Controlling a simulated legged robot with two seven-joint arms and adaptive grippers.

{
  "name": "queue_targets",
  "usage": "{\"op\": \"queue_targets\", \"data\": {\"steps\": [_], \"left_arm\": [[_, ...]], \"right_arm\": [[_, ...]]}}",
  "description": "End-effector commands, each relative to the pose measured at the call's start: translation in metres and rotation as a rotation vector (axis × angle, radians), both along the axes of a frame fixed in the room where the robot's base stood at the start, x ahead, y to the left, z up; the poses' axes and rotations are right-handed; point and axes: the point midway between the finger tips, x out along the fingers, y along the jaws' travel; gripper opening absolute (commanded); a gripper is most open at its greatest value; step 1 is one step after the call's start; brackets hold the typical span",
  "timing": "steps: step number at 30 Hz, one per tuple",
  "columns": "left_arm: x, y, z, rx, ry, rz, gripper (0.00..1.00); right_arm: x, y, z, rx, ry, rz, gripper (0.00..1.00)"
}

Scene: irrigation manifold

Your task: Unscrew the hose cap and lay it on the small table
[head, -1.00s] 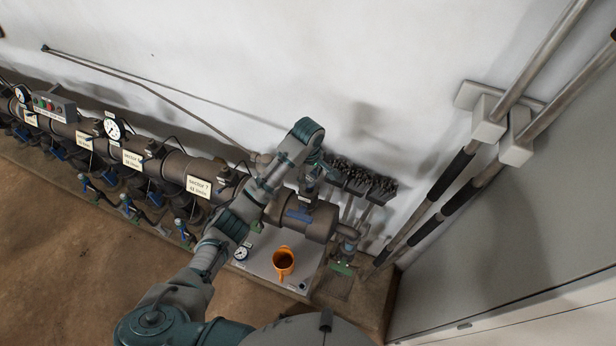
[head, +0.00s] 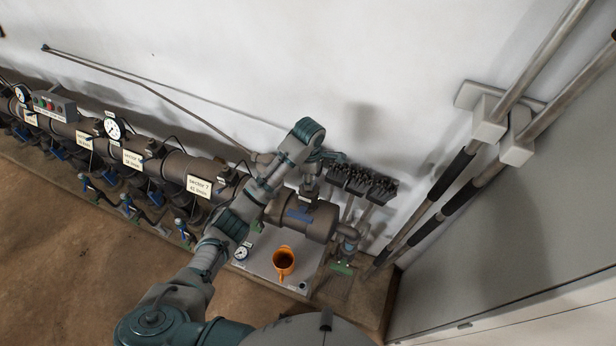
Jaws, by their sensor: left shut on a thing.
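My left gripper (head: 327,157) is at the right end of the manifold, above the brown end pipe and beside the black fittings. Its fingers are small and partly hidden by my wrist. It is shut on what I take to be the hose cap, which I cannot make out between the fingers. The small table (head: 263,268) is a low grey top in front of the pipe end, below my left forearm. My right gripper is not in view.
An orange mug (head: 283,262) stands on the small table, with a round gauge (head: 241,253) at its left. The manifold pipe (head: 175,168) runs left. Grey wall pipes (head: 468,165) rise at the right.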

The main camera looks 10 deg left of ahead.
Motion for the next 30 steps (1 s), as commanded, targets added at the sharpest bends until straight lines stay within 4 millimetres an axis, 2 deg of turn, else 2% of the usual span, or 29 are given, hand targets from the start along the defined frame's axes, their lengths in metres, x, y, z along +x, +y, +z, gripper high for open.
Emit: {"op": "queue_targets", "data": {"steps": [1, 4, 13, 22, 29, 30], "left_arm": [[-0.0043, -0.0034, -0.0056, -0.002, 0.016, 0.042, 0.02], [-0.0043, -0.0036, -0.0056, -0.001, 0.016, 0.104, 0.02], [-0.0042, -0.0042, -0.0056, -0.001, 0.016, 0.132, 0.02], [-0.0039, -0.0049, -0.0056, 0.001, 0.017, 0.487, 0.02], [-0.0038, -0.0052, -0.0056, 0.001, 0.017, 0.509, 0.02], [-0.0037, -0.0053, -0.0056, 0.001, 0.017, 0.509, 0.49]], "right_arm": [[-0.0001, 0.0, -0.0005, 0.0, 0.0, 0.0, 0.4], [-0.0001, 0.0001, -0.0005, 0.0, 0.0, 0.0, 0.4], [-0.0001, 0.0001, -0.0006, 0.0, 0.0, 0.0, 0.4], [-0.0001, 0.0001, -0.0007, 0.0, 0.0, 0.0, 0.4], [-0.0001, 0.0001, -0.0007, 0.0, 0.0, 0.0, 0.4], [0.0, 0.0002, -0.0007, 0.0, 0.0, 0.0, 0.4]]}}
